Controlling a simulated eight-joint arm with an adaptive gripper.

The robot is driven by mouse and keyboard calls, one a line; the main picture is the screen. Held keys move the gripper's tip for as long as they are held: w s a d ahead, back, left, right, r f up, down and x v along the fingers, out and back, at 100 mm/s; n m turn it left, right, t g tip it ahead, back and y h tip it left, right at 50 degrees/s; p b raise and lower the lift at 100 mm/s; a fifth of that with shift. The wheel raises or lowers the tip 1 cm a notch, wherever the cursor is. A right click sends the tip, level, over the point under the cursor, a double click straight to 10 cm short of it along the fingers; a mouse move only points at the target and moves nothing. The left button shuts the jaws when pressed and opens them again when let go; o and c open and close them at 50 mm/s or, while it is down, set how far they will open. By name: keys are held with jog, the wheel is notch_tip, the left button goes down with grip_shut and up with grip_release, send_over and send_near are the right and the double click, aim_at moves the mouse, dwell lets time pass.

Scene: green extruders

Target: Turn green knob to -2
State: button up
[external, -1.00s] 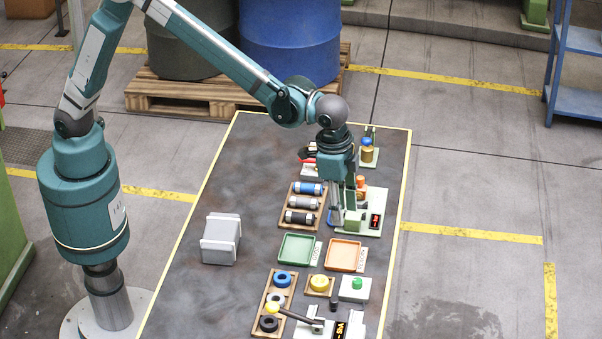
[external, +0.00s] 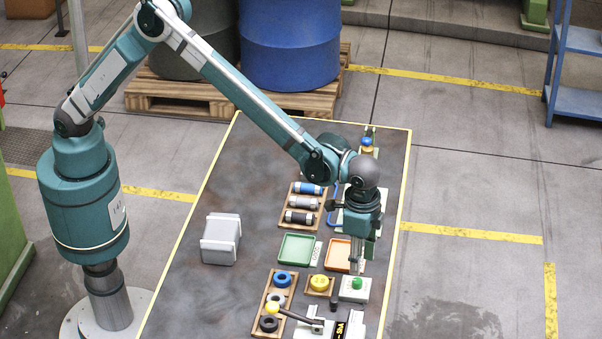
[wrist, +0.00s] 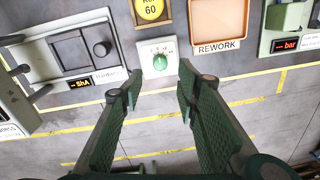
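The green knob (external: 356,283) sits on a small white plate (external: 346,295) near the right edge of the table. In the wrist view the green knob (wrist: 160,62) shows on its white dial plate (wrist: 146,52), just beyond and between my fingertips; the scale marks are too small to read. My gripper (external: 357,262) points down above the plate, close to the knob. In the wrist view my gripper (wrist: 158,86) is open, with nothing between its fingers. They appear apart from the knob.
An orange REWORK tray (external: 337,254) and a yellow round piece (external: 319,283) lie close by. A hardness tester (wrist: 82,52) with a lever stands on the near side. A device with a bar display (wrist: 286,40) is on the other side. Bare table lies left around a grey box (external: 220,240).

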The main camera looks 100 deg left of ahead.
aim_at(359, 282)
jog(key=shift+a+f+b, duration=0.2)
jog(key=shift+f+b, duration=0.1)
jog(key=shift+f, duration=3.6)
jog(key=c, duration=0.9)
